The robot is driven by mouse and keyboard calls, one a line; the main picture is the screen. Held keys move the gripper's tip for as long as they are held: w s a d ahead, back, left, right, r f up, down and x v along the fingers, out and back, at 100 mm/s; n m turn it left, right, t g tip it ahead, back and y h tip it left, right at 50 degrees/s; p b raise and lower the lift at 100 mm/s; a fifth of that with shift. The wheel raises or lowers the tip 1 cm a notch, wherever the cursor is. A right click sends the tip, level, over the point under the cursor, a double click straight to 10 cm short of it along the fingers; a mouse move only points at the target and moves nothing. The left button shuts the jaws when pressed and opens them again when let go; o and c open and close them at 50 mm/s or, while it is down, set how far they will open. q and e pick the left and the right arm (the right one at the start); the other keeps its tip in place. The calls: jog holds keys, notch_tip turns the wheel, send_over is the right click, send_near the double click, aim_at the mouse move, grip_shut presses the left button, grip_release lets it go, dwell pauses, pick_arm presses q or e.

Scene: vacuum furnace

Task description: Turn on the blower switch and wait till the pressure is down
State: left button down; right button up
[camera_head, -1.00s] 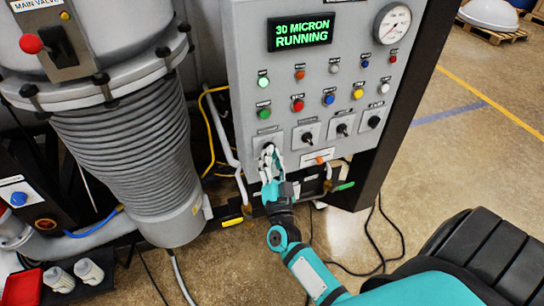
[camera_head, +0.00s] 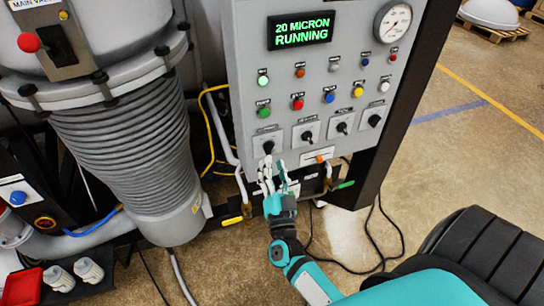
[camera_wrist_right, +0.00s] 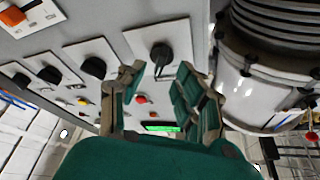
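The grey control panel (camera_head: 345,70) has a green-lettered display (camera_head: 300,31) that reads "20 MICRON RUNNING". A round pressure gauge (camera_head: 392,22) is at its upper right. A row of black rotary switches runs along the panel's lower part, and their labels are too small to read. My right gripper (camera_head: 276,176) is open and empty, just below the leftmost switch (camera_head: 268,146). In the right wrist view this switch (camera_wrist_right: 161,55) shows beyond the spread fingers of my right gripper (camera_wrist_right: 158,82), apart from them. My left gripper is not in view.
A large grey ribbed pump body (camera_head: 130,140) stands left of the panel. A yellow hose (camera_head: 209,130) runs between them. Black cables lie on the floor below the panel. White bottles (camera_head: 88,271) and a red tray (camera_head: 22,286) are at the lower left. Open floor is at the right.

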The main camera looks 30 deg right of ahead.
jog(key=v, duration=0.8)
jog(key=shift+s, duration=0.15)
jog(key=shift+a, duration=0.1)
jog(key=s+a+f+n+g+y+b, duration=0.1)
jog(key=s+a+f+n+g+y, duration=0.15)
jog(key=f, duration=0.85)
jog(key=s+a+f+n+g+y+b, duration=0.1)
jog(key=a+f+n+g+y, duration=0.2)
jog(key=f, duration=0.8)
jog(key=s+a+f+n+g+y+b, duration=0.1)
jog(key=s+a+f+n+g+y, duration=0.25)
jog(key=f, duration=0.75)
jog(key=s+f+n+g+y+b, duration=0.1)
jog(key=s+f+n+g+y, duration=0.2)
jog(key=s+f, duration=1)
jog(key=s+d+f+n+g+h, duration=0.1)
jog(key=s+d+f+g, duration=0.1)
jog(key=s, duration=0.5)
jog(key=s+d+f+n+g+h+b, duration=0.1)
jog(key=s+d+f+g, duration=0.2)
jog(key=s+f, duration=0.3)
jog(key=shift+s+d+g, duration=0.25)
jog(key=shift+s+g, duration=0.3)
jog(key=shift+g, duration=0.25)
